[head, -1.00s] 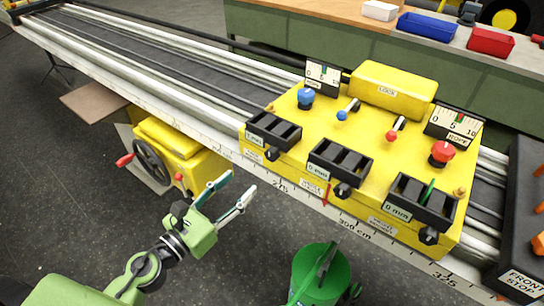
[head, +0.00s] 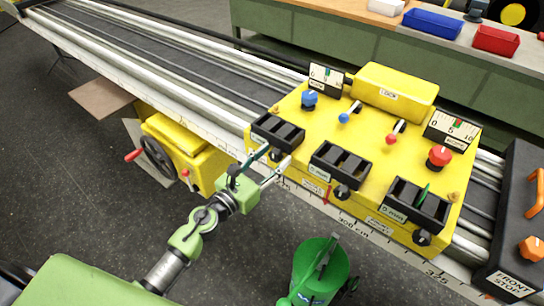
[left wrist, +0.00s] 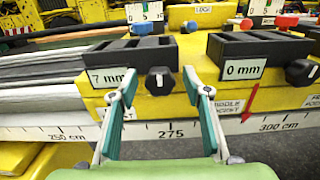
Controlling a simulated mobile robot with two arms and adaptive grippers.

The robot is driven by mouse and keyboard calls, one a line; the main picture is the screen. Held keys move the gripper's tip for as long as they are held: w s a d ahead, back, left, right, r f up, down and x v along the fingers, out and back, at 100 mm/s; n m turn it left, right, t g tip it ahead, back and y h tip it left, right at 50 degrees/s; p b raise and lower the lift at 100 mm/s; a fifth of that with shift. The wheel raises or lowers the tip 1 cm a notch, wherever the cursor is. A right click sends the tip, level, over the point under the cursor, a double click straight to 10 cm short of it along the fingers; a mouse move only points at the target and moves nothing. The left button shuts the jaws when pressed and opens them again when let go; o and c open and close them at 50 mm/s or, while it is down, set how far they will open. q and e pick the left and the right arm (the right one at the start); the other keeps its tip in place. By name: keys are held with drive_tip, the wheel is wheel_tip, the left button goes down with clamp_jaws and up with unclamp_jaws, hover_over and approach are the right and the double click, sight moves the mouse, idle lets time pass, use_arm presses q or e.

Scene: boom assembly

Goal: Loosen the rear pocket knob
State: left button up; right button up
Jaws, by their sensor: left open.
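The rear pocket is the left black slotted holder marked 7 mm (head: 277,131) on the yellow carriage. Its black knob (head: 276,155) sits on the front face below the slots; the knob (left wrist: 160,80) shows plainly in the left wrist view. My left gripper (head: 276,160) is open, with one finger on each side of the knob in the picture. In the left wrist view the open fingers (left wrist: 159,75) frame the knob with clear gaps on both sides. I cannot tell how far the tips are from it in depth. My right gripper is not recognisable.
The middle pocket (head: 341,164) and front pocket (head: 416,205), both marked 0 mm, have their own knobs. A scale rail (left wrist: 215,128) runs below the carriage.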

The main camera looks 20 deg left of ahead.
use_arm(q)
drive_tip(key=c, duration=1.1)
drive_tip(key=shift+o, duration=0.2)
